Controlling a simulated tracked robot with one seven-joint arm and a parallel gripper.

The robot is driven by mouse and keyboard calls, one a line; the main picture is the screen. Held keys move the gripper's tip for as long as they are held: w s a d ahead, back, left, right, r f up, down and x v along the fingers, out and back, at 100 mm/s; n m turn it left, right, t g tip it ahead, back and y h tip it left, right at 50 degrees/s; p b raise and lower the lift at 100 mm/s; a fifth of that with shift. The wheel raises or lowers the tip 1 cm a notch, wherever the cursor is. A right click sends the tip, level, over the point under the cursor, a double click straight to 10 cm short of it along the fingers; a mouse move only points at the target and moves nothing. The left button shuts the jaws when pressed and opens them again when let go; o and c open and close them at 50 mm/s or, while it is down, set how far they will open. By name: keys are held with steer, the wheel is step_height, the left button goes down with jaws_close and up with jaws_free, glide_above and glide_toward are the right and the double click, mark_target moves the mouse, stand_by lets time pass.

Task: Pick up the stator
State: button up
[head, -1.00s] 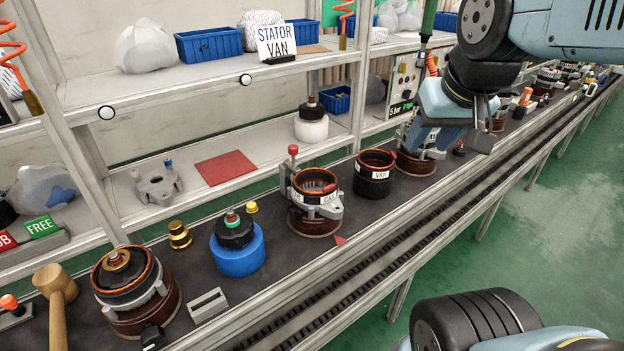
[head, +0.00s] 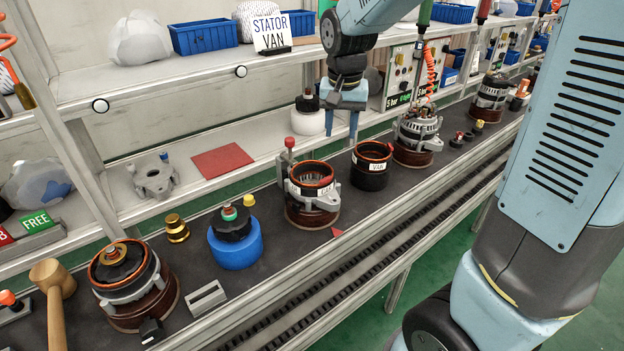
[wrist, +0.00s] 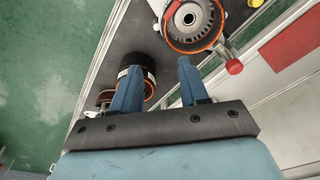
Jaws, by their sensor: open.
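A black ring-shaped stator (head: 371,168) with a copper-coloured rim and a white "VAN" label stands upright on the dark bench. My gripper (head: 340,135) is open and empty, pointing down above and to the left of that stator in the head view. In the wrist view the black stator (wrist: 139,59) lies partly behind the left finger of my gripper (wrist: 159,70), which hides some of it. A second copper-rimmed ring sits in a grey metal housing (head: 311,197) to the left; its label is hard to read. My fingers are apart from both.
A red-knobbed post (head: 289,150) rises beside the housing. A blue-based part (head: 236,247) stands further left, and a bare alternator assembly (head: 417,137) to the right. A "STATOR VAN" sign (head: 272,32) is on the shelf above. A conveyor runs along the front.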

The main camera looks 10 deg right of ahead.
steer(key=f, duration=0.1)
glide_above(332, 173)
steer(key=f, duration=0.8)
steer(key=shift+d+f, duration=0.2)
steer(key=shift+f, duration=0.1)
steer(key=shift+a+f, duration=0.1)
steer(key=shift+f, duration=2.6)
steer(key=shift+c, duration=0.2)
jaws_close()
steer(key=shift+w+r, duration=0.1)
